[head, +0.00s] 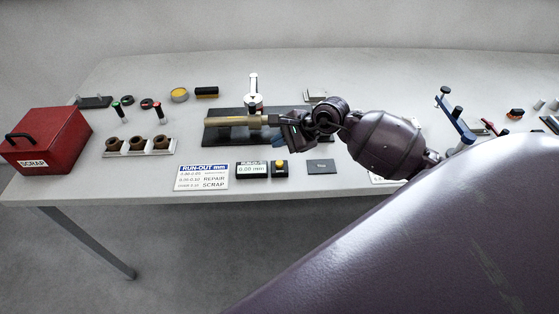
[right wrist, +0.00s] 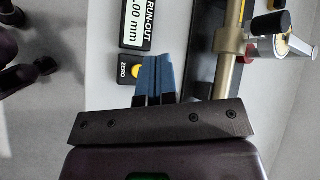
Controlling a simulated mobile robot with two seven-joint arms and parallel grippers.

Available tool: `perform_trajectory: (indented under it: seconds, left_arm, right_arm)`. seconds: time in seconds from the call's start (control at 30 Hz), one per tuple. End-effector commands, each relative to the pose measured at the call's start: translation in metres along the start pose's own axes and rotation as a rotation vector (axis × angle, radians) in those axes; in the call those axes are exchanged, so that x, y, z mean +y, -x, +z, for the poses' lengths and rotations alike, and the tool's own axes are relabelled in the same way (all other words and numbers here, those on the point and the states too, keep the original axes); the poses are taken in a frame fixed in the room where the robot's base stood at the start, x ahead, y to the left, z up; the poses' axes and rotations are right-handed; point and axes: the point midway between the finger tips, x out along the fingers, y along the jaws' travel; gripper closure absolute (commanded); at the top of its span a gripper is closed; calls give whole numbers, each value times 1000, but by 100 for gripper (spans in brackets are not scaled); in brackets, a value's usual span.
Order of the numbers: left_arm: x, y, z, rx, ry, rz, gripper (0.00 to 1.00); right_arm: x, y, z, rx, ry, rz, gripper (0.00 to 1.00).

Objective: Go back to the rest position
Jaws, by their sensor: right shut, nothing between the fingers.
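My right gripper (head: 278,140) reaches in from the right, above the table near the front edge of the black fixture base. In the right wrist view its two blue fingers (right wrist: 153,78) lie together with nothing between them. They appear beside the yellow button (right wrist: 136,71) of the ZERO box, with the brass shaft (right wrist: 230,50) to their right. I cannot tell how high they are above the table. In the head view the shaft (head: 230,120) lies across the black base (head: 222,139). My left gripper is not in view.
A dial gauge (head: 253,88) stands behind the shaft. The run-out display (head: 251,170), ZERO box (head: 280,170) and run-out card (head: 202,177) lie in front. A red SCRAP box (head: 45,138) and a rack of brown parts (head: 139,146) stand left. A blue clamp stand (head: 455,118) is right.

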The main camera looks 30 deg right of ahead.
Motion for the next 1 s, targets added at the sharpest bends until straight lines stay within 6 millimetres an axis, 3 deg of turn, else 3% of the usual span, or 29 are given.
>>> perform_trajectory:
  seconds: [0.7,0.87,1.0]
  left_arm:
    - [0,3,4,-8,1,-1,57]
    - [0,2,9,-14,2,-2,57]
    - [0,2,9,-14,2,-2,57]
  right_arm:
    - [0,0,0,0,0,0,100]
    - [-8,0,6,-39,-128,-46,100]
    - [-24,5,32,-219,-385,-110,100]
